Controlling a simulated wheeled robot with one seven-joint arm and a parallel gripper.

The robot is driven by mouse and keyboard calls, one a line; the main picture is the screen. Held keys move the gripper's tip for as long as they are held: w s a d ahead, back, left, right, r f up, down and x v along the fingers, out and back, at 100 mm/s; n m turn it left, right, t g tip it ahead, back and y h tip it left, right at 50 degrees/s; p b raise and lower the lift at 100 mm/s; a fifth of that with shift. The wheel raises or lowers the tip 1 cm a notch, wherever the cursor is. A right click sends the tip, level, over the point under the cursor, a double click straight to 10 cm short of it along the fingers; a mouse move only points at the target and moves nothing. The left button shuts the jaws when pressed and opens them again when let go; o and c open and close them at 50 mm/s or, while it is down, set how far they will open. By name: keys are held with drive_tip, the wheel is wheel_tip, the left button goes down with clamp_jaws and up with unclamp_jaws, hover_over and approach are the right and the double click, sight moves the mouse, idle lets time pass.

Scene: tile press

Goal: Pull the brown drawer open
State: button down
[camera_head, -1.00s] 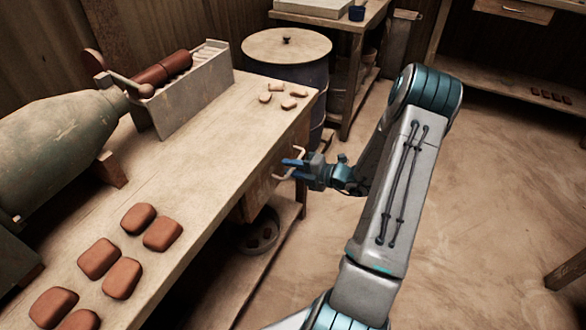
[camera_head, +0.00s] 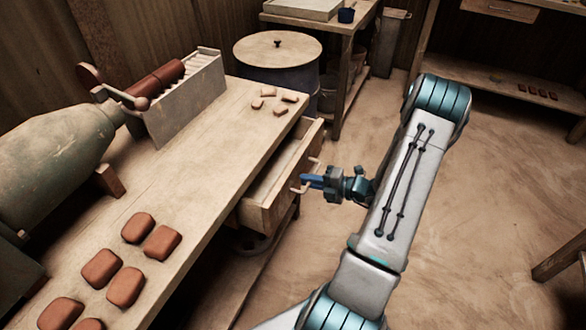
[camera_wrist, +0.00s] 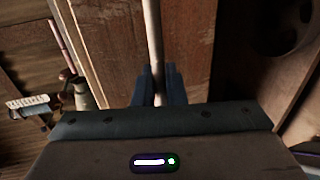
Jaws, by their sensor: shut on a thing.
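The brown drawer (camera_head: 283,190) stands partly pulled out from under the front edge of the wooden bench, and its pale inside shows from above. Its light bar handle (camera_head: 311,167) is on the drawer's outer face. My gripper (camera_head: 306,181) is at the handle, with its blue fingers shut around the bar. In the wrist view the handle (camera_wrist: 154,50) runs up from between the two fingers (camera_wrist: 156,88), in front of the drawer's brown face (camera_wrist: 189,65).
Several red-brown tiles (camera_head: 125,286) lie on the bench (camera_head: 190,165), with several small pieces (camera_head: 268,91) near its far end. A press (camera_head: 50,150) stands on the left. A lidded barrel (camera_head: 278,46) is behind the bench.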

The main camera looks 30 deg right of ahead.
drive_tip(key=f+p+v, duration=0.1)
drive_tip(key=f+v, duration=0.1)
drive_tip(key=v, duration=0.7)
drive_tip(key=f+p+v, duration=0.2)
drive_tip(key=v, duration=0.7)
drive_tip(key=shift+s+d+p, duration=0.25)
drive_tip(key=shift+s+p, duration=0.05)
drive_tip(key=shift+s, duration=0.1)
drive_tip(key=shift+r, duration=0.1)
drive_tip(key=c, duration=1.6)
unclamp_jaws()
drive_tip(key=v, duration=1.3)
drive_tip(key=shift+s+d, duration=0.25)
drive_tip(key=shift+s, duration=0.1)
drive_tip(key=shift+w+r, duration=0.1)
